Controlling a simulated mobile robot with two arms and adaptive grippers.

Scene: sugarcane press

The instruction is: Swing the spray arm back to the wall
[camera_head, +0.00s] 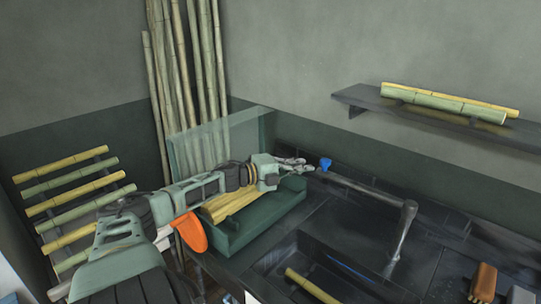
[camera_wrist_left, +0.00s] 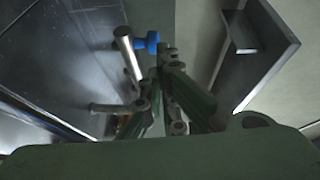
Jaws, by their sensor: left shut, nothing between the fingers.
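The spray arm (camera_head: 365,188) is a grey metal tube over the sink. Its near-vertical post (camera_head: 402,232) stands at the right, and a blue piece (camera_head: 326,164) sits at its left end. My left gripper (camera_head: 312,168) is shut and empty, with its fingertips close to the blue end. In the left wrist view, the blue piece (camera_wrist_left: 148,42) and the metal tube (camera_wrist_left: 128,52) lie just beyond and to the left of my left fingertips (camera_wrist_left: 162,58). I cannot tell whether the fingers touch the tube. My right gripper is not in view.
A dark sink (camera_head: 330,262) holds a yellow cane piece (camera_head: 312,287). A green tray (camera_head: 262,222) with yellow cane stands under my left wrist, by a clear panel (camera_head: 205,143). A wall shelf (camera_head: 425,117) carries cane. Brushes (camera_head: 483,283) lie at the right.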

